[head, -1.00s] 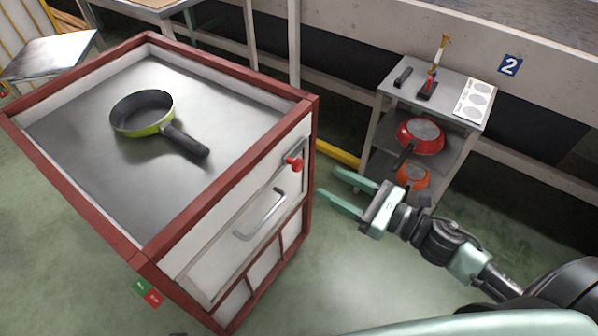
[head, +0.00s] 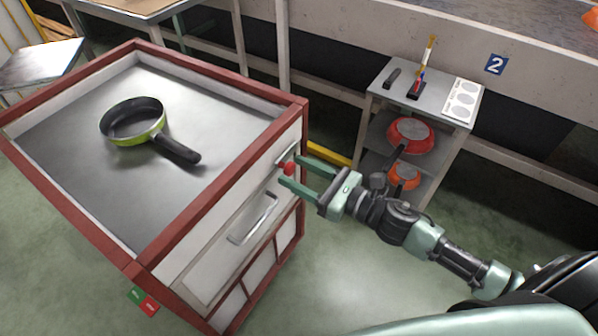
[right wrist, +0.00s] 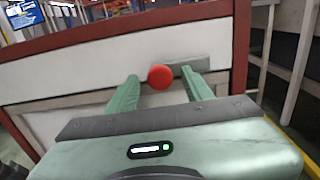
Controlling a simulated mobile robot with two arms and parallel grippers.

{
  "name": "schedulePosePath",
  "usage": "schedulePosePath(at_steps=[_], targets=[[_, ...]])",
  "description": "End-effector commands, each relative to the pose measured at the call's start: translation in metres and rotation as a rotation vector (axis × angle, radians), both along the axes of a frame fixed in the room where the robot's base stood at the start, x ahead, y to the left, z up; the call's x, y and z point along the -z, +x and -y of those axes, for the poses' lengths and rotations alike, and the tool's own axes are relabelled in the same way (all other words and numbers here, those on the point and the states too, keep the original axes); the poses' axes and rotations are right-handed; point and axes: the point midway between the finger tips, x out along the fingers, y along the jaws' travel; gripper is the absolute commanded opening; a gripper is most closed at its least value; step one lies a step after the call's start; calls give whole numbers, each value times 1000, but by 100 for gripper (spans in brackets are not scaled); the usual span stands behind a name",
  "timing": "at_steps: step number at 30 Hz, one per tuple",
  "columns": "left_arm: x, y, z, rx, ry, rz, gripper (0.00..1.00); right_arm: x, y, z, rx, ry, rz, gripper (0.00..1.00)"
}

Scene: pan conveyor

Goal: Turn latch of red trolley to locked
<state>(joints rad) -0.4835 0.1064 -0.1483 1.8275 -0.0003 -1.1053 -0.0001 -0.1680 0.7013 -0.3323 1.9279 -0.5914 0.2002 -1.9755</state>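The red trolley (head: 152,254) has a red frame, white panels and a grey top, and stands at the left in the head view. Its latch (head: 288,168) has a red knob on the front panel near the upper right corner. In the right wrist view the red knob (right wrist: 160,77) sits between the fingertips, with a grey plate (right wrist: 187,65) behind it reaching right. My right gripper (head: 290,172) is open, its green fingers on either side of the knob; the right wrist view also shows the fingers (right wrist: 163,80) apart. I cannot tell whether they touch it. My left gripper is not in view.
A green pan (head: 132,122) lies on the trolley top. A drawer handle (head: 253,218) sticks out below the latch. A grey shelf cart (head: 440,104) with red and orange pans stands to the right. Green floor is clear between.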

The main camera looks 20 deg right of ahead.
Motion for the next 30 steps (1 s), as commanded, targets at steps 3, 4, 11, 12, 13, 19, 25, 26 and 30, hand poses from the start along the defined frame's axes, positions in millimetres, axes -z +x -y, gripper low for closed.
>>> schedulePosePath(at_steps=[3,4,11,12,13,19,25,26,30], targets=[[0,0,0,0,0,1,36,0,0,0,0,0,0,16],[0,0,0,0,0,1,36,0,0,0,0,0,0,8],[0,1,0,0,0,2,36,0,0,0,0,1,1,0],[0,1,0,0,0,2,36,0,0,0,0,1,1,0],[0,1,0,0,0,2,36,0,0,0,0,1,1,0],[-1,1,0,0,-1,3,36,0,0,0,0,1,1,0],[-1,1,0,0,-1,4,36,0,0,0,0,1,1,0],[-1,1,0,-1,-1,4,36,0,0,0,0,1,1,0],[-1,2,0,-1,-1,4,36,0,0,0,0,1,1,0]])
